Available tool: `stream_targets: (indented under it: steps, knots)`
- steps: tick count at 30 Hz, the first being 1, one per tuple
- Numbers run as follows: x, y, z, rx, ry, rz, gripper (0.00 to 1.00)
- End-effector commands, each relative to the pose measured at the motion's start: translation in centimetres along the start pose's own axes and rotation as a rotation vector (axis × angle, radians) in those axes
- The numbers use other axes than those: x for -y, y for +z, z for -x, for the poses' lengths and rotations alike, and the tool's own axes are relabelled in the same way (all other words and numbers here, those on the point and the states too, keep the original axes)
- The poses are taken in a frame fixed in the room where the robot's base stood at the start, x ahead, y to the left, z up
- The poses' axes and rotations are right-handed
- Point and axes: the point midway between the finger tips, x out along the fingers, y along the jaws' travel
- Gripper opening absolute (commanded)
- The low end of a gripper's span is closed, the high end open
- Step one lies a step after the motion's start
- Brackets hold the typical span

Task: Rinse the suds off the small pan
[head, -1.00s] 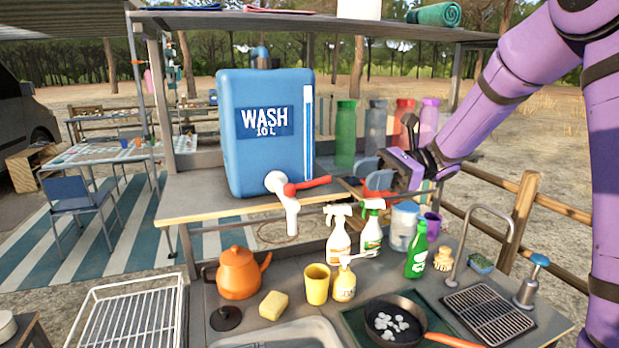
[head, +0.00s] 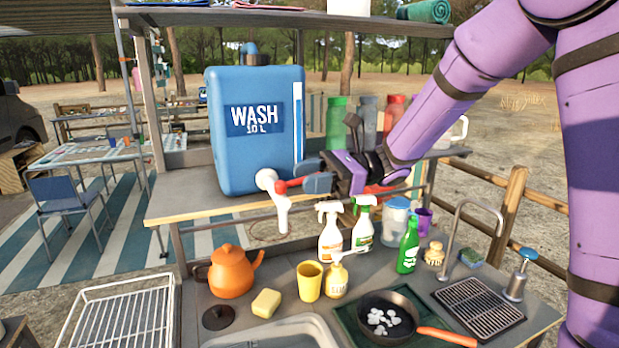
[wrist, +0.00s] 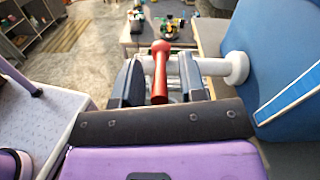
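The small dark pan (head: 361,325) with an orange handle sits on a green mat at the counter's front right, white suds clumped inside. The blue WASH container (head: 235,165) stands on the raised shelf. Its white tap (head: 282,215) overhangs the shelf's front edge, with a red lever (head: 293,184) pointing right. No water shows below the spout. My gripper (head: 316,184) is at the lever's outer end. In the wrist view the red lever (wrist: 160,68) lies between my gripper's (wrist: 160,82) two spread fingers, with gaps visible on both sides.
A sink (head: 290,333) is at the front, partly cut off. An orange kettle (head: 232,271), yellow cup (head: 309,281), sponge (head: 266,303) and several bottles stand on the counter below the tap. A curved faucet (head: 459,222) and drain grid (head: 478,305) are at right. A white rack (head: 120,320) is at left.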

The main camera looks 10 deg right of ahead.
Motion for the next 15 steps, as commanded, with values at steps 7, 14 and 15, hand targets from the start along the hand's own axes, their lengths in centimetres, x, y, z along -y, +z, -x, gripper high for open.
stream_targets:
  steps: [7, 14, 15]
  knots:
    - [-0.01, -0.01, -0.13, 0.000, 0.000, 0.000, 0.38]
    - [-0.01, -0.02, -0.12, 0.000, 0.000, 0.000, 0.00]
    - [-0.01, -0.02, -0.12, 0.000, 0.000, 0.000, 0.00]
